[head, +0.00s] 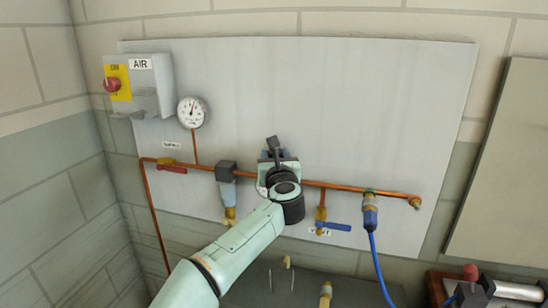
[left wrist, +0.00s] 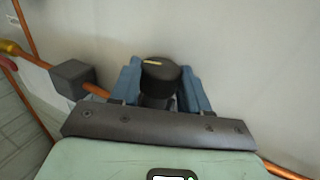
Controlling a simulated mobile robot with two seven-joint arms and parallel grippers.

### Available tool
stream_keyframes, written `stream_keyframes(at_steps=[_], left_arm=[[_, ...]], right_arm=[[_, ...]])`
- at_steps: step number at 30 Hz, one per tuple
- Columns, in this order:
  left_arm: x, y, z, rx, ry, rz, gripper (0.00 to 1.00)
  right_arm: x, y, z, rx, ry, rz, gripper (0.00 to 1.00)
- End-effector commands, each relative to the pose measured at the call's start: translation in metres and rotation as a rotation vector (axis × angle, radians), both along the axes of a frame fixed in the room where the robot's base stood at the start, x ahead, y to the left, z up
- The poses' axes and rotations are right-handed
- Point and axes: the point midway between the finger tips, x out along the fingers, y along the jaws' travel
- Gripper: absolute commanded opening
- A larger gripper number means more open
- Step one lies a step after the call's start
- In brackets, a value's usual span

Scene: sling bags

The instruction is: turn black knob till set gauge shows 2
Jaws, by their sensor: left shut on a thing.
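The black knob (left wrist: 158,76) with a pale mark on its top shows in the left wrist view, between the two blue fingers of my left gripper (left wrist: 161,88). The fingers are shut on its sides. In the head view my left gripper (head: 279,165) covers most of the knob and its regulator on the copper pipe. A small white rounded edge, perhaps the set gauge (head: 262,187), peeks out left of the gripper; its reading is hidden. A separate white dial gauge (head: 192,112) stands higher on the left, its needle pointing roughly upward. My right gripper is not in view.
The copper pipe (head: 345,187) crosses the grey panel (head: 400,100). A red-handled valve (head: 172,168), a grey-topped filter (head: 226,170) and a blue lever (head: 333,226) are near it. A blue hose (head: 374,250) hangs on the right. The upper panel is clear.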

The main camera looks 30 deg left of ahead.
Motion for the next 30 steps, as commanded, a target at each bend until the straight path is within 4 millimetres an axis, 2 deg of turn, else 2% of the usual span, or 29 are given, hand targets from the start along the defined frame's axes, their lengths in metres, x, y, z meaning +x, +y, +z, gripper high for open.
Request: stream_keyframes(at_steps=[9, 10, 12, 23, 26, 30], left_arm=[[0.000, 0.000, 0.001, 0.000, -0.002, 0.006, 0.15], [0.000, 0.000, 0.001, 0.000, -0.002, 0.006, 0.55], [0.000, 0.000, 0.001, 0.000, -0.002, 0.005, 0.71], [-0.004, -0.003, 0.000, 0.000, -0.001, 0.004, 0.71], [-0.014, -0.011, 0.000, 0.000, -0.002, 0.003, 0.71], [-0.038, -0.028, -0.001, 0.000, -0.003, 0.001, 0.71]], right_arm=[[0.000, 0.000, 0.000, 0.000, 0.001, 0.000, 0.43], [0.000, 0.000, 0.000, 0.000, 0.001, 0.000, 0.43], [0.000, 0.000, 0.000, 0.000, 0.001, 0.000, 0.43], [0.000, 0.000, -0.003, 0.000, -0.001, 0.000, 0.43], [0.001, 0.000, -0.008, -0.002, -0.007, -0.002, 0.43], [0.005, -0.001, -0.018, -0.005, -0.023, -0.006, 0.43]])
